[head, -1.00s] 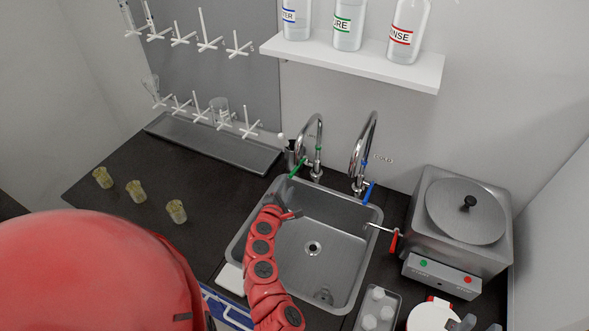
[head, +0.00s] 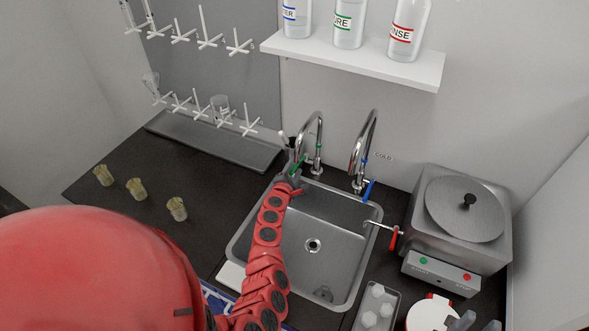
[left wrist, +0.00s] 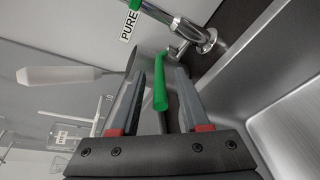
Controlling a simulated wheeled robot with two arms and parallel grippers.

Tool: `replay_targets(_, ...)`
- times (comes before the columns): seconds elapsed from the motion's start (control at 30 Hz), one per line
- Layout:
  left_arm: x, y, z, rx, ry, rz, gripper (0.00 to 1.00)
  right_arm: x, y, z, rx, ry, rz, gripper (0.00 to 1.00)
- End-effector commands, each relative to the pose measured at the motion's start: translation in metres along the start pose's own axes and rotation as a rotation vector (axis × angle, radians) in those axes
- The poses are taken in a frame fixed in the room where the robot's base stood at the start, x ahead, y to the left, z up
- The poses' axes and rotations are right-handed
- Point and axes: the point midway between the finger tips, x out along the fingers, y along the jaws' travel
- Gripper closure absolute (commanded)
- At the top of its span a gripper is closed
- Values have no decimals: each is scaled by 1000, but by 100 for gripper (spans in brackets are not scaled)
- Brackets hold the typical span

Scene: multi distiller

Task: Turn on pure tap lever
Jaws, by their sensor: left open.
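The pure tap (head: 318,145) is the left chrome faucet behind the sink, with a green band and a green lever (head: 298,165). My left gripper (head: 294,177) is at the back left corner of the sink, right at this lever. A "PURE" label (left wrist: 129,20) shows beside the tap. Two grey fingertips of my right gripper (head: 477,324) show apart at the bottom right edge.
The cold tap (head: 365,150) with a blue lever (head: 369,190) stands to the right. A red-handled lever (head: 393,238) juts over the sink's right rim (head: 358,280). A steel distiller (head: 455,225) is further right. A drying rack (head: 215,110) and three small cups (head: 136,188) are left.

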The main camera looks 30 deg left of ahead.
Motion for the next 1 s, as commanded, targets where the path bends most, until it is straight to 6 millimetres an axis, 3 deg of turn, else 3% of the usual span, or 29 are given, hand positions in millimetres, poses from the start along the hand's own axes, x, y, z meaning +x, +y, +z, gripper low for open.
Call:
replay_targets(0.07,0,0,0,0,0,0,54,0,0,0,0,0,0,68)
replay_targets(0.33,0,0,0,0,-1,0,100,0,0,0,0,0,0,68)
replay_targets(1.0,0,0,0,0,-1,-1,100,0,0,0,0,0,0,68)
